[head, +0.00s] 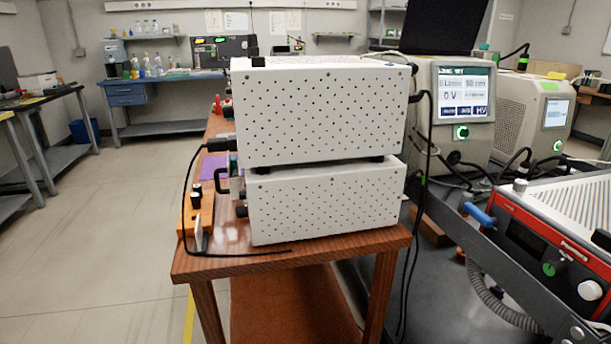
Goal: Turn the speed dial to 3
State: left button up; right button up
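No dial with a readable "speed" label shows, so I cannot tell which knob is the speed dial. A beige instrument (448,78) at the right has a lit screen (465,93) reading "0 V" and "HV", with other text too small to read surely. A green-lit knob (461,132) sits below that screen. A second beige instrument (510,105) farther right has its own green-lit knob (557,146) under a small screen. A red-framed device (530,235) at the lower right carries a green knob (549,269) and a white knob (590,290). Neither of my grippers is in view.
Two stacked white perforated boxes (320,112) stand on a brown wooden table (215,262) in the centre. Black cables hang beside them. A dark bench (390,285) lies right of the table. The floor at the left is open. Desks stand farther back.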

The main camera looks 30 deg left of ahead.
aim_at(242, 211)
jog(key=u, duration=1.25)
jog(key=i+j+z, duration=0.1)
jog(key=j, duration=0.2)
jog(key=i, duration=0.05)
